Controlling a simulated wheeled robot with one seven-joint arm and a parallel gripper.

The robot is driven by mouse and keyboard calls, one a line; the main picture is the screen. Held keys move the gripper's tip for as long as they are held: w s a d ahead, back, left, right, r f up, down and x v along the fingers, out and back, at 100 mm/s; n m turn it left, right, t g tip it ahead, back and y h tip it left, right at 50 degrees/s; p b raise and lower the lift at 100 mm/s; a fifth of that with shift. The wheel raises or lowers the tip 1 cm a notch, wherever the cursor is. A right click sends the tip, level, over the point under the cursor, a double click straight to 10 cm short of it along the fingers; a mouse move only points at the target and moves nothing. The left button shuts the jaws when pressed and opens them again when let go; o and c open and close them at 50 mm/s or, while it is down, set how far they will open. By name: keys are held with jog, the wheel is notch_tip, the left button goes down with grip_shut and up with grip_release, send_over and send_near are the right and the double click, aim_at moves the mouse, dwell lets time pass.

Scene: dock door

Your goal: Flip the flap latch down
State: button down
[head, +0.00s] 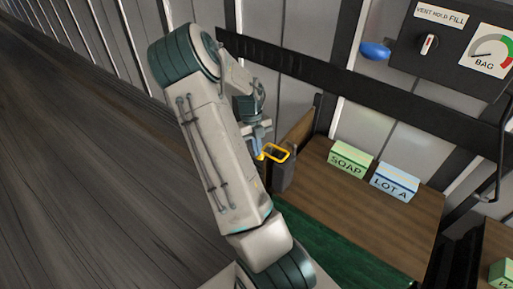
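A yellow loop-shaped handle (278,151), which looks like the flap latch, shows just right of my arm, in front of a dark grey block at the left end of a wooden shelf. The loop sticks out sideways, and its left end is close to my gripper.
A wooden shelf (382,235) holds a green SOAP box (347,161) and a blue LOT A box (395,184). A black rail (350,82) crosses the wall. The floor at left is clear.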

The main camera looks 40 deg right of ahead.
jog(key=shift+s+a+f, duration=0.15)
jog(key=shift+a+f, duration=0.05)
jog(key=shift+f, duration=0.2)
jog(key=shift+s+a+f, duration=0.1)
jog(key=shift+a+f, duration=0.1)
jog(key=shift+f, duration=0.2)
notch_tip(320, 180, up, 5)
jog(key=p, duration=0.5)
jog(key=w+a+b, duration=0.1)
jog(key=w+b, duration=0.2)
jog(key=w, duration=0.5)
jog(key=shift+w+a+r+b, duration=0.25)
jog(key=shift+w+r+b, duration=0.05)
jog(key=shift+w+r, duration=0.1)
